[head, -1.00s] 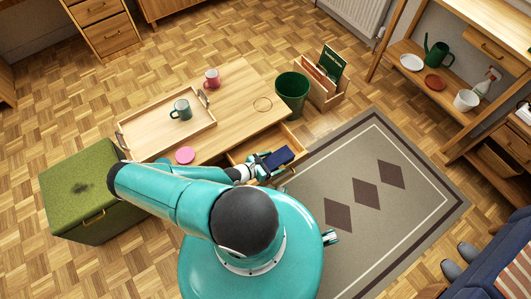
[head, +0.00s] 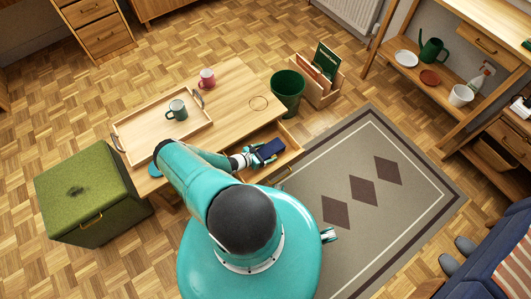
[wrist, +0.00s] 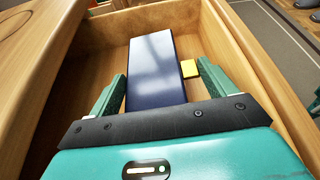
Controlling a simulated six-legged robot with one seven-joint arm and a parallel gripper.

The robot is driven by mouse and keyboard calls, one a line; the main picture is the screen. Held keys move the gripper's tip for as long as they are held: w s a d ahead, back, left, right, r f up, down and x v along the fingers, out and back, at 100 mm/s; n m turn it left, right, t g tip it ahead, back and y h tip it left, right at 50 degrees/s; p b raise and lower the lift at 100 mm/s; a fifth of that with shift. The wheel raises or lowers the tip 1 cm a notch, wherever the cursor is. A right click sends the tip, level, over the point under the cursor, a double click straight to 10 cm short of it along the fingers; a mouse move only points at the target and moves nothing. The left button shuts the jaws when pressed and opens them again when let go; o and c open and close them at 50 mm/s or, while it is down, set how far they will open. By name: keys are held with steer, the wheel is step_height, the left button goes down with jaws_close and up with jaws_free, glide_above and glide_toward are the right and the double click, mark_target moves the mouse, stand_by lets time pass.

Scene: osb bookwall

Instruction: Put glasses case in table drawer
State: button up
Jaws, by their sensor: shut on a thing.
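The dark blue glasses case (head: 268,150) is held in my gripper (head: 256,158), over the open drawer (head: 287,158) of the low wooden table (head: 238,100). In the wrist view the long flat case (wrist: 156,75) lies between the two green fingers of my gripper (wrist: 160,92), which is shut on it. The case is inside the outline of the drawer (wrist: 95,40), pointing toward its far wall. I cannot tell whether its underside touches the drawer floor.
A small yellow block (wrist: 189,68) lies in the drawer, right of the case. On the table are a wooden tray (head: 140,138) with a green mug (head: 177,109), and a pink mug (head: 207,78). A green bin (head: 288,92) and a green ottoman (head: 90,185) stand beside the table.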

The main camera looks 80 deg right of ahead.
steer(key=shift+f, duration=0.2)
steer(key=o, duration=1.5)
steer(key=v, duration=1.2)
steer(key=shift+r, duration=0.1)
